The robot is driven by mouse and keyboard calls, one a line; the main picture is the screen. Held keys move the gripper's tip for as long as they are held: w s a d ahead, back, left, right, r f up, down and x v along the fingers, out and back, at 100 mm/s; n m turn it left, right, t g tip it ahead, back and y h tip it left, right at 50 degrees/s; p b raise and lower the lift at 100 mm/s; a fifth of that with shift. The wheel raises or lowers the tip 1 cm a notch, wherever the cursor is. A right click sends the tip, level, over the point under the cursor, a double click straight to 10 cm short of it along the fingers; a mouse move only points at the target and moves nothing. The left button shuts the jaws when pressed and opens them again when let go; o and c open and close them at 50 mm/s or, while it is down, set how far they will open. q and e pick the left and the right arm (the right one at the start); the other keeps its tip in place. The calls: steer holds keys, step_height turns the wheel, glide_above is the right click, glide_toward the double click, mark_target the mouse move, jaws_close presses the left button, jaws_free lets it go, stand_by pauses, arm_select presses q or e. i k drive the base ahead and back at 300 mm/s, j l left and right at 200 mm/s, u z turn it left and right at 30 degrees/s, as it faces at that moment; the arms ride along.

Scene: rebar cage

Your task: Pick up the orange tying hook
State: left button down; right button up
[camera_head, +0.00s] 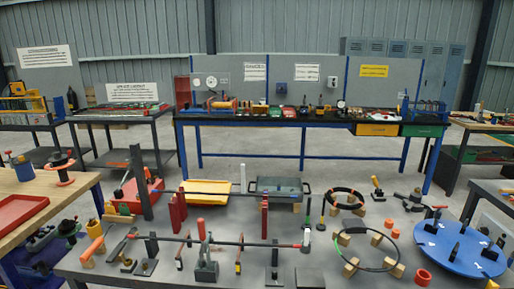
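I cannot single out the orange tying hook with certainty at this size. A stubby orange handle (91,249) leans at the front left of the dark table, by a small wooden block. No hook tip shows clearly on either. Neither of my grippers is in view.
Black rings on wooden blocks and a blue disc (461,247) lie right. A tall dark post (141,182) and a red toolbox (138,194) stand at back left.

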mark_target(94, 247)
steer(key=u, duration=1.25)
